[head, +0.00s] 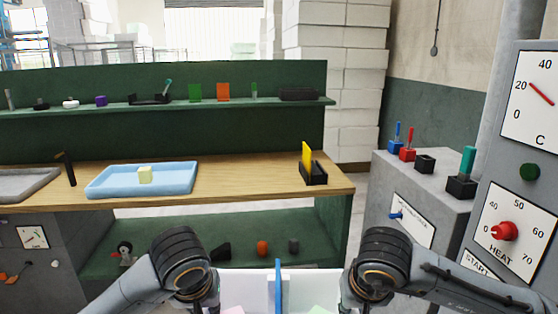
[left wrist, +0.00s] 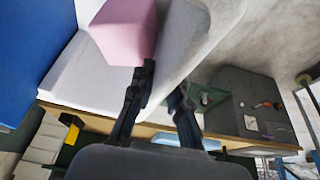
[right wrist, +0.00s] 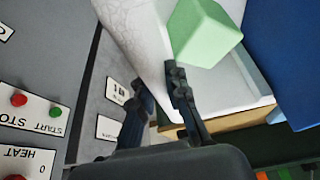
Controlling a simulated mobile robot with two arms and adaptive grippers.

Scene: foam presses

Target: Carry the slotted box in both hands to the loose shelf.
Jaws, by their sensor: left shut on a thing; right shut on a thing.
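The slotted box is white with a blue divider (head: 278,285) down its middle. Its open top shows at the bottom edge of the head view (head: 245,288). A pink block (left wrist: 125,30) lies in its left part and a pale green block (right wrist: 203,30) in its right part. My left gripper (left wrist: 162,85) is shut on the left wall (left wrist: 185,45). My right gripper (right wrist: 160,85) is shut on the right wall (right wrist: 145,35). The box's lower part is out of the head view. A long green shelf (head: 215,103) runs along the bench's back panel; I cannot tell whether it is the loose shelf.
A wooden bench (head: 240,186) stands ahead with a blue tray (head: 110,186), a yellow piece in a black holder (head: 314,176) and a lower green shelf (head: 200,250). A grey cabinet (head: 435,190) and a dial panel (head: 525,160) stand close on the right.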

